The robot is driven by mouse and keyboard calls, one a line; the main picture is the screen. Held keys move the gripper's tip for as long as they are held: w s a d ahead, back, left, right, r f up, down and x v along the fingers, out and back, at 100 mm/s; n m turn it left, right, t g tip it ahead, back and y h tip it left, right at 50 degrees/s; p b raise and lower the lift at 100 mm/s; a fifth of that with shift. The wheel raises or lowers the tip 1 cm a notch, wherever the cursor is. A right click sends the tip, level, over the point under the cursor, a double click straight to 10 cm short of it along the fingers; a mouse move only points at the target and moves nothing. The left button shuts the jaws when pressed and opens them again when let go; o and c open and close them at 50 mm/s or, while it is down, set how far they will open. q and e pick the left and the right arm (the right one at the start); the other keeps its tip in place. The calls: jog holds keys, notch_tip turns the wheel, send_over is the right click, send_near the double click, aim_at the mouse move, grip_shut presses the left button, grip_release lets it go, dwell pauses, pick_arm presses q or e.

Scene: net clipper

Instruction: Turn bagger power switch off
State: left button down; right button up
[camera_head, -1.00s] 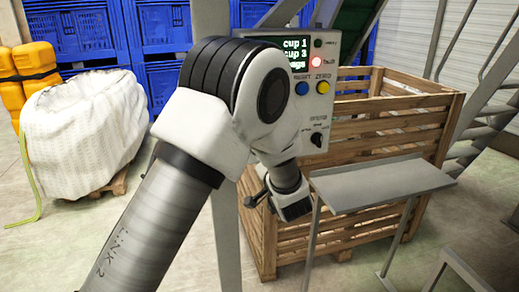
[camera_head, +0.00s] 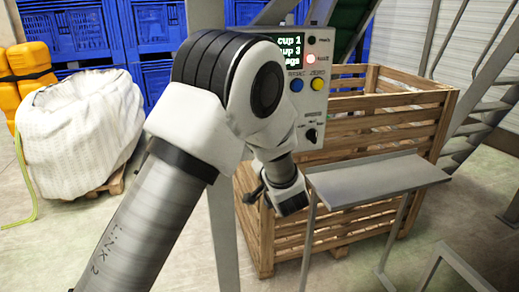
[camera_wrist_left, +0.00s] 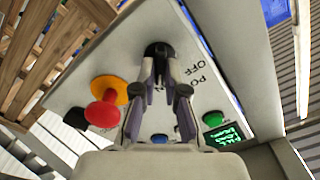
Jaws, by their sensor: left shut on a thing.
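The black power switch (camera_wrist_left: 157,48) is a rotary knob on a pale panel, in the left wrist view, with the printed words "OFF" and a partly hidden "PO..." to its right. My left gripper (camera_wrist_left: 158,75) is shut on the switch, with one finger on either side. Which way the switch points is hard to tell behind the fingers. My right gripper is in neither view.
A red mushroom button (camera_wrist_left: 103,114) on a yellow collar sits close left of the fingers. A blue button (camera_wrist_left: 160,140) and green button (camera_wrist_left: 212,118) are nearby. A wooden crate (camera_head: 400,125) and a grey metal shelf (camera_head: 375,180) stand by the box.

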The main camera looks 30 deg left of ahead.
pick_arm(q)
jog(key=n+b, duration=0.5)
jog(key=n, duration=0.3)
jog(key=n+b, duration=0.5)
jog(key=n, duration=0.4)
jog(key=shift+s+a+f, duration=0.1)
jog(key=shift+f, duration=0.05)
dwell(0.5)
jog(key=c, duration=1.4)
grip_release()
jog(key=shift+c, duration=0.2)
jog(key=shift+o, duration=1.1)
jog(key=shift+w, duration=0.25)
jog(key=v, duration=0.7)
jog(key=shift+s, duration=0.2)
